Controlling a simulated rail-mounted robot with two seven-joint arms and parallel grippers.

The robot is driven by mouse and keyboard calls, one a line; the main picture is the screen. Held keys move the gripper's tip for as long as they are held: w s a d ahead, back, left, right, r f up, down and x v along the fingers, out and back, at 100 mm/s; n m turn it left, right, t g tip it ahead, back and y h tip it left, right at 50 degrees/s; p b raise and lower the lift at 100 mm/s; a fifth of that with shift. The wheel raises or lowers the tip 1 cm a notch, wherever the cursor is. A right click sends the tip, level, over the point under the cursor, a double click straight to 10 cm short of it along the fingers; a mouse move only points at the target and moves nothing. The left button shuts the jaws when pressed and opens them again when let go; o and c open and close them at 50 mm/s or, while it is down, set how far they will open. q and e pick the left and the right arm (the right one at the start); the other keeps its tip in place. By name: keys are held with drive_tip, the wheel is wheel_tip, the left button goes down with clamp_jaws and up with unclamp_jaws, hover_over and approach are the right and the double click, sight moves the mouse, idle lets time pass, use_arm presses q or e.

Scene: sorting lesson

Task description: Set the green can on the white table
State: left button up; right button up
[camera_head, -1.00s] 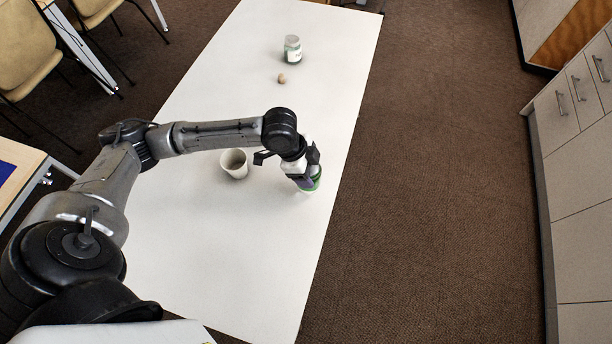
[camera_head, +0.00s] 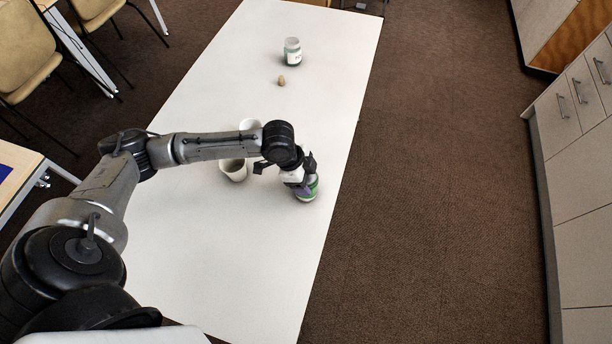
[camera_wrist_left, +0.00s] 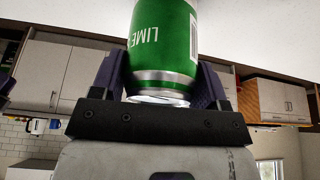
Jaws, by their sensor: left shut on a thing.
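The green can (camera_head: 309,191) is in my left gripper (camera_head: 301,181), over the right side of the white table (camera_head: 210,270). In the left wrist view the can (camera_wrist_left: 165,40) shows green with white "LIME" lettering and a silver end. There my left gripper's purple-grey fingers (camera_wrist_left: 162,85) are on both sides of the can, shut on it. I cannot tell whether the can touches the table top. My right gripper is not in view.
A white cup (camera_head: 234,171) stands left of the can, and another white item (camera_head: 250,125) is partly hidden behind my left arm. A jar (camera_head: 292,51) and a small brown object (camera_head: 281,81) are farther back. The table's near part is clear.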

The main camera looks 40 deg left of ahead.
use_arm(q)
drive_tip(key=o, duration=0.9)
drive_tip(key=shift+r, duration=0.1)
drive_tip(key=p+v, duration=0.3)
drive_tip(key=v, duration=0.9)
drive_tip(key=shift+d, duration=0.15)
